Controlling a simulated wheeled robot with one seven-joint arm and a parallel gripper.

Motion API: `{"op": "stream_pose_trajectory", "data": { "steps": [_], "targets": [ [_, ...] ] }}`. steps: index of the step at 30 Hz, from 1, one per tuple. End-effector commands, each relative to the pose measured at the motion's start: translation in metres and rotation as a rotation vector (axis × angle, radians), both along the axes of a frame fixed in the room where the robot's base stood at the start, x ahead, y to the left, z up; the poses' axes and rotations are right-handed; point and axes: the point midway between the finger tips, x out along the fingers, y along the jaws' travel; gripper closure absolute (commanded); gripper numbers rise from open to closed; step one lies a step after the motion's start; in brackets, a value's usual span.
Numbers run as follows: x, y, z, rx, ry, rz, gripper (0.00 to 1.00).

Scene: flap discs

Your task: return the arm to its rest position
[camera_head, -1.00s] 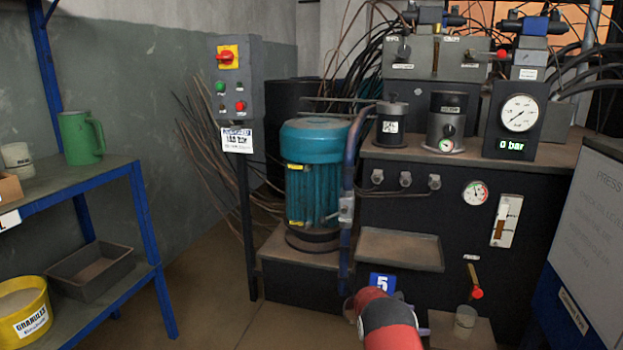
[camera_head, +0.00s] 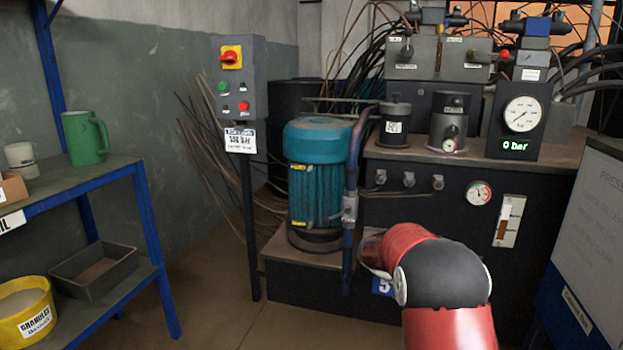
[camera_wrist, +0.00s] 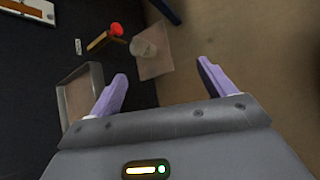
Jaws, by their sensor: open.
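My gripper (camera_wrist: 160,88) shows in the wrist view with its two pale purple fingers spread wide apart and nothing between them. Below it in that view lie the dark front of the hydraulic unit, a grey tray (camera_wrist: 97,78) near the left finger, and a clear cup (camera_wrist: 143,47) on a small plate (camera_wrist: 154,65). In the head view my red and black arm rises from the bottom in front of the unit (camera_head: 440,205). It hides the tray, the cup and my gripper there.
A valve with a red knob (camera_wrist: 117,29) sticks out near the cup. A teal motor (camera_head: 316,180) and a control box on a post (camera_head: 238,85) stand left of the arm. A blue shelf (camera_head: 85,185) is at far left, a sign board (camera_head: 590,220) at right. Floor (camera_head: 215,290) between shelf and unit is clear.

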Motion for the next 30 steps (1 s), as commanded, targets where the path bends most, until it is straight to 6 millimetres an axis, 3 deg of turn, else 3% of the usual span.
{"op": "stream_pose_trajectory", "data": {
  "steps": [1, 3, 12, 21, 30],
  "targets": [
    [-0.019, 0.005, 0.023, 0.052, -0.057, -0.045, 0.18],
    [-0.045, 0.012, 0.045, 0.126, -0.126, -0.107, 0.18],
    [-0.165, 0.053, 0.111, 0.45, -0.406, -0.38, 0.18],
    [-0.278, 0.098, 0.128, 0.77, -0.628, -0.638, 0.18],
    [-0.34, 0.127, 0.118, 0.982, -0.744, -0.803, 0.18]
  ]
}}
